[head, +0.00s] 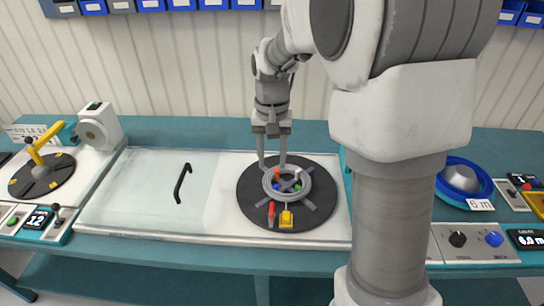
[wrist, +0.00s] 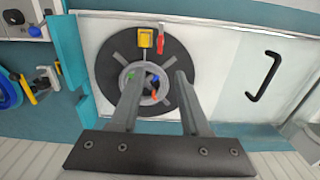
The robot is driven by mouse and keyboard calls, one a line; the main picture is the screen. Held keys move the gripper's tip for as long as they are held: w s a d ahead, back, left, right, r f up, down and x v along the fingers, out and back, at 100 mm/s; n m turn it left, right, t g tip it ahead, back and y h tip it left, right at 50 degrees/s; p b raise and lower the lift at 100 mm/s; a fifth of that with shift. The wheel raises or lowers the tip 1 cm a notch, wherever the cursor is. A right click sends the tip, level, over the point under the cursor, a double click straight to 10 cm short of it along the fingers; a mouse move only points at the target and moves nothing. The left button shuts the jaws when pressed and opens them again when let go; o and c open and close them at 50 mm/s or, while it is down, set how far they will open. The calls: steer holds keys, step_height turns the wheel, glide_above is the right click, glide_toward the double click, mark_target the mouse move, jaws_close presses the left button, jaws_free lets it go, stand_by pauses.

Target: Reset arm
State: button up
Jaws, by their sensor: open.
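My gripper (head: 272,162) is open, pointing down above the dark round turntable (head: 254,208) on the white worktop. A grey ring (head: 303,190) sits at the turntable's middle, with small red, blue and green parts inside it. In the wrist view my gripper (wrist: 158,82) has its two fingers apart, on either side of the grey ring (wrist: 127,78) in the picture. Nothing shows held between the fingers. I cannot tell whether the fingertips touch the ring.
A yellow block (head: 287,220) and a red clip (head: 271,212) lie at the turntable's front. A black handle (head: 182,184) is on the clear panel to the left. A yellow-armed disc (head: 42,172) stands far left, a blue reel (head: 462,180) far right. Blue bins (head: 215,4) line the wall.

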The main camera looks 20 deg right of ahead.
steer(key=s+r+n+t, duration=0.2)
steer(key=s+r, duration=0.3)
steer(key=s, duration=0.5)
steer(key=s+r+n+t, duration=0.1)
steer(key=s+r+t, duration=0.2)
steer(key=s, duration=0.7)
step_height(320, 180, up, 2)
steer(key=shift+s+r+n+t, duration=0.2)
steer(key=shift+s+n+t, duration=0.1)
steer(key=shift+n, duration=0.1)
